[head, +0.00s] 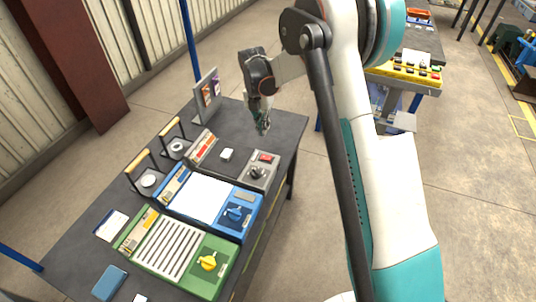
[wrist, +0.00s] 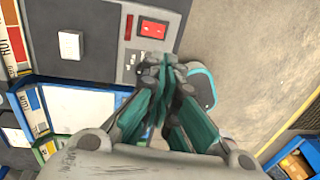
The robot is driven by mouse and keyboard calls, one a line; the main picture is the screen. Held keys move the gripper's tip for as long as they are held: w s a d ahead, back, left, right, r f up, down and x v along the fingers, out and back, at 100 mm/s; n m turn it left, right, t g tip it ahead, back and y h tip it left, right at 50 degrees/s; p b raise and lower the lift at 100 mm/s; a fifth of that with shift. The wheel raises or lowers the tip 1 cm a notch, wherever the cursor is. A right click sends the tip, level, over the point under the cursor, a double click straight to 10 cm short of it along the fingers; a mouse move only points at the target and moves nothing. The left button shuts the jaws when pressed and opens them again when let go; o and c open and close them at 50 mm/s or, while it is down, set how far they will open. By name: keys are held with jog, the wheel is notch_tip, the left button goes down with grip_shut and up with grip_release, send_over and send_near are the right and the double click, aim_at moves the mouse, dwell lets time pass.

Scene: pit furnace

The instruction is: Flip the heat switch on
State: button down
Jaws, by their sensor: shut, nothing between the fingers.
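A red rocker switch (head: 265,157) sits on the grey control panel (head: 248,181) of the dark unit at the right edge of the bench. The switch also shows in the wrist view (wrist: 153,29), near the top; I cannot tell which way it is set. A dark knob (head: 256,172) sits below it on the panel. My gripper (head: 263,130) is shut and empty, pointing down above the bench, beyond the panel in the head view. In the wrist view its fingertips (wrist: 164,62) appear just below the switch and cover part of the panel and knob. I see no contact with the switch.
A blue unit (head: 191,216) with a blue knob (head: 236,213) and a green unit (head: 133,258) with a yellow knob (head: 208,262) stand nearer. A small white block (head: 226,154) lies on the dark unit. An upright board (head: 206,88) stands at the bench's back.

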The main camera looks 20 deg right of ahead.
aim_at(269, 160)
jog(key=shift+f, duration=0.15)
jog(key=f+b, duration=0.1)
jog(key=f, duration=0.3)
jog(key=d+f+b, duration=0.1)
jog(key=f+b, duration=0.1)
jog(key=f, duration=0.3)
jog(key=s+f+b, duration=0.1)
jog(key=f, duration=0.3)
jog(key=shift+d+f+b, duration=0.2)
jog(key=shift+f+b, duration=0.15)
jog(key=shift+b, duration=0.05)
jog(key=shift+f, duration=0.1)
jog(key=shift+s+d+f+y, duration=0.1)
jog(key=shift+d+f+y, duration=0.05)
jog(key=shift+f+y, duration=0.2)
jog(key=shift+r, duration=0.1)
jog(key=shift+w+a+r, duration=0.2)
jog(key=shift+w+a, duration=0.3)
jog(key=shift+a, duration=0.15)
jog(key=shift+r, duration=0.1)
